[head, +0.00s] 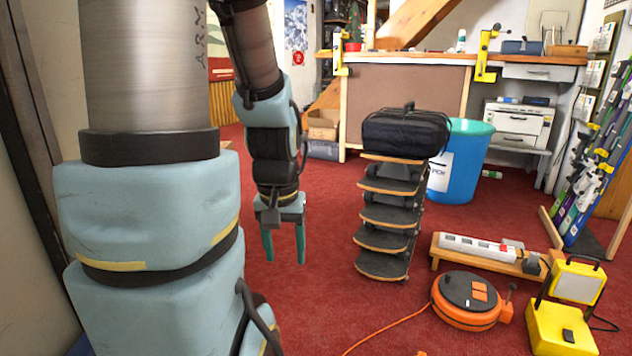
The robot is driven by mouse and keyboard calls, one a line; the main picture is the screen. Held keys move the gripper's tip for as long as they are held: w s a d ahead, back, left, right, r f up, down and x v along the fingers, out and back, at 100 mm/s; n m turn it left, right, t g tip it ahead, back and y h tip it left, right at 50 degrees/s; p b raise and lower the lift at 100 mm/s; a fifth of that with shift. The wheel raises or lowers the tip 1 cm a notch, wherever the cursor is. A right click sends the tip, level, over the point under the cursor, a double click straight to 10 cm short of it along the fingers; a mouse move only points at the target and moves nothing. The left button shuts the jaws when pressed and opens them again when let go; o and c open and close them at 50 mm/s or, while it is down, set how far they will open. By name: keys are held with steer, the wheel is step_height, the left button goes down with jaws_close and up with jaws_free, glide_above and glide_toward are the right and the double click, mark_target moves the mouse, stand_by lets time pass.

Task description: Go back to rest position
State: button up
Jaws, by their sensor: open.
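My gripper (284,245) hangs pointing down from my arm, left of the picture's middle. Its two teal fingers are apart and nothing is between them. It is above the red carpet, left of a stepped stand and apart from it. My arm's large links fill the left side of the view.
A stepped stand (384,216) bears a black bag (405,133). A blue bin (462,160) stands behind it. An orange cable reel (467,300), a low wooden bench with a power strip (478,247) and a yellow work lamp (562,325) are at right. Red carpet is clear around my gripper.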

step_height(320, 180, up, 40)
steer(key=p, duration=3.7)
steer(key=shift+p, duration=0.35)
